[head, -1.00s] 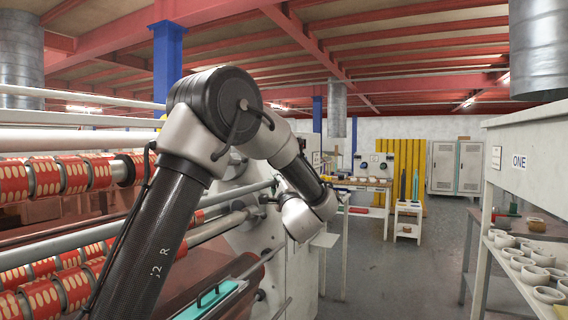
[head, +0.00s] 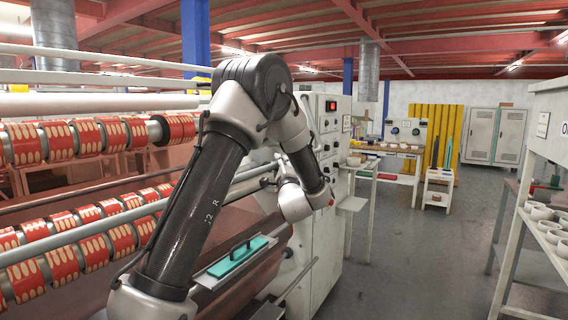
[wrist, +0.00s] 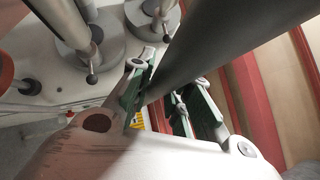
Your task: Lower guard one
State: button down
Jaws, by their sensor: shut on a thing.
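My gripper (wrist: 160,97) shows in the wrist view, its green-padded fingers on either side of a dark grey bar (wrist: 225,38). It is shut on this bar, which runs from the fingers to the upper right. In the head view my arm reaches over the machine's front, and its wrist hides the fingers. A long grey bar (head: 75,234) runs across the machine front, between red patterned rolls, and passes behind my arm. I cannot tell for certain whether it is the held bar, or which part is guard one.
The white machine end cabinet (head: 329,145) stands just beyond my wrist. Red patterned rolls (head: 60,141) line the left. A shelf with white rings (head: 545,228) stands right; the grey floor between is clear.

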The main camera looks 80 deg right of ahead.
jog(key=shift+w+f, duration=0.15)
jog(key=shift+f, duration=0.05)
jog(key=c, duration=1.3)
grip_release()
jog(key=shift+d, duration=0.1)
jog(key=v, duration=1.2)
jog(key=shift+r, duration=0.1)
